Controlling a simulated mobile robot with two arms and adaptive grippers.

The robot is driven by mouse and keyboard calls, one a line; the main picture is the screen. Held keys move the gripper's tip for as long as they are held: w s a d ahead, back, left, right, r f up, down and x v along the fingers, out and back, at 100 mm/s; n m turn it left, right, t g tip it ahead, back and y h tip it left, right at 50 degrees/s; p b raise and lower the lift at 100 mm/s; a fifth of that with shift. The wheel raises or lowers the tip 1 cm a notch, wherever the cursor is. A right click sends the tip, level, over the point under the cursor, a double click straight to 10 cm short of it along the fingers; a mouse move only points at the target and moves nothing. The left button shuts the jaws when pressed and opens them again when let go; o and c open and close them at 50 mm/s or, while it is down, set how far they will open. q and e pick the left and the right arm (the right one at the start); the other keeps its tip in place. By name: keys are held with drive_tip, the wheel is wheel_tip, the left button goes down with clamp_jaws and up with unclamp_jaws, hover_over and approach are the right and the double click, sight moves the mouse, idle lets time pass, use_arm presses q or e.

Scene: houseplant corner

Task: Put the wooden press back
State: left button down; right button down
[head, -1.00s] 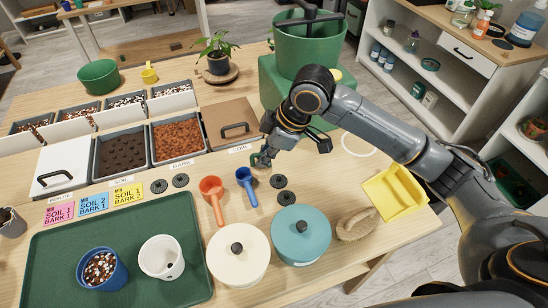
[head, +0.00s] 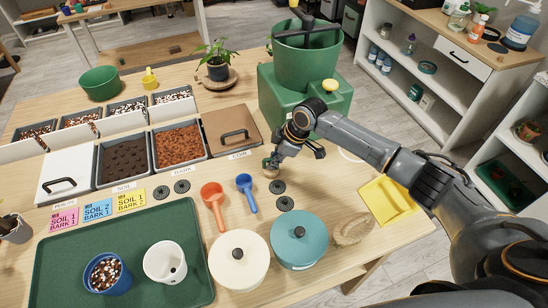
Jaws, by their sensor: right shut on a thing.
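My right gripper (head: 271,163) is low over the table, just right of the blue scoop (head: 246,190) and in front of the lidded coir bin (head: 229,126). It is shut on a small brown thing, which looks like the wooden press (head: 271,173). The fingers cover most of the press, and I cannot tell whether it touches the table. My left gripper is not in view.
Dark discs (head: 284,203) lie close in front of the gripper. A white pot (head: 239,259), a teal pot (head: 298,240), a brush (head: 352,231) and a yellow dustpan (head: 388,200) stand nearer me. The green machine (head: 300,98) is behind.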

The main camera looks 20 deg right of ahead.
drive_tip(key=c, duration=1.4)
unclamp_jaws()
drive_tip(key=shift+f, duration=0.1)
drive_tip(key=shift+r, duration=0.3)
drive_tip(key=b+v, duration=0.1)
drive_tip(key=v, duration=1)
drive_tip(key=shift+s+d+r, duration=0.15)
drive_tip(key=shift+s+r, duration=0.05)
drive_tip(key=shift+r, duration=0.1)
